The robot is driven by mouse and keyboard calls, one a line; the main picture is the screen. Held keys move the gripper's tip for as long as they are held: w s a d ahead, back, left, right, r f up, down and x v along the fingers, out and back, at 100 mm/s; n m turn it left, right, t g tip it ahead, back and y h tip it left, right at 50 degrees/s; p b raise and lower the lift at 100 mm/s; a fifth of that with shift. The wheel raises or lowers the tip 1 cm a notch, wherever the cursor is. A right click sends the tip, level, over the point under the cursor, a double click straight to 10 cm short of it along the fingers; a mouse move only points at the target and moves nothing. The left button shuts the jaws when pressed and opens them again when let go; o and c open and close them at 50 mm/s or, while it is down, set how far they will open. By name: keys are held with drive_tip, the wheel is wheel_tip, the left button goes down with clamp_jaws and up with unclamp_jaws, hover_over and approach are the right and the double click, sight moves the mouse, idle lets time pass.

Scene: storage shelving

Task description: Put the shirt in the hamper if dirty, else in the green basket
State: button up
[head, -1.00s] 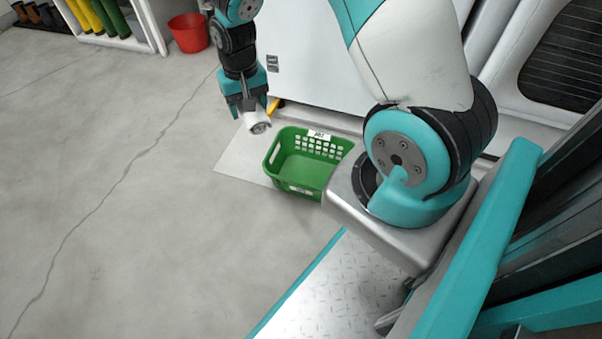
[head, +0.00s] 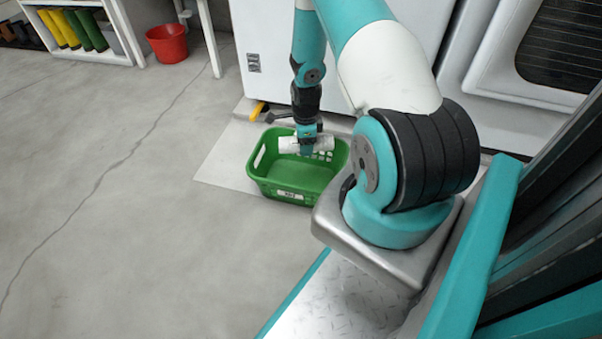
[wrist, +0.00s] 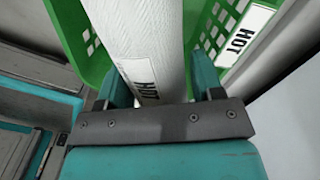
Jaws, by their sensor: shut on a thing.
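The shirt is a white roll (head: 306,144) held in my gripper (head: 306,150), over the far part of the green basket (head: 297,189) in the head view. In the wrist view the white roll (wrist: 140,40) lies between the two teal fingers of my gripper (wrist: 160,88), which is shut on it. The basket (wrist: 75,30) shows on both sides of the roll, with a white label reading HOT. A similar label sits on the roll. The roll's visible side looks clean. I cannot tell whether it touches the basket. No hamper can be made out.
The basket stands on a pale floor patch (head: 222,178) before a white cabinet (head: 290,70). A yellow-handled thing (head: 258,110) lies behind it. A red bucket (head: 167,44) and a boot rack (head: 85,30) stand at the back left. The floor at left is clear.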

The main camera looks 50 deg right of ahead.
wheel_tip(320, 180, down, 5)
drive_tip(key=b, duration=0.3)
drive_tip(key=shift+r+b, duration=0.15)
drive_tip(key=shift+b, duration=0.2)
drive_tip(key=o, duration=1.1)
wheel_tip(320, 180, up, 18)
drive_tip(key=p, duration=0.9)
drive_tip(key=shift+f+p, duration=0.25)
drive_tip(key=shift+p, duration=0.1)
drive_tip(key=shift+a, duration=0.1)
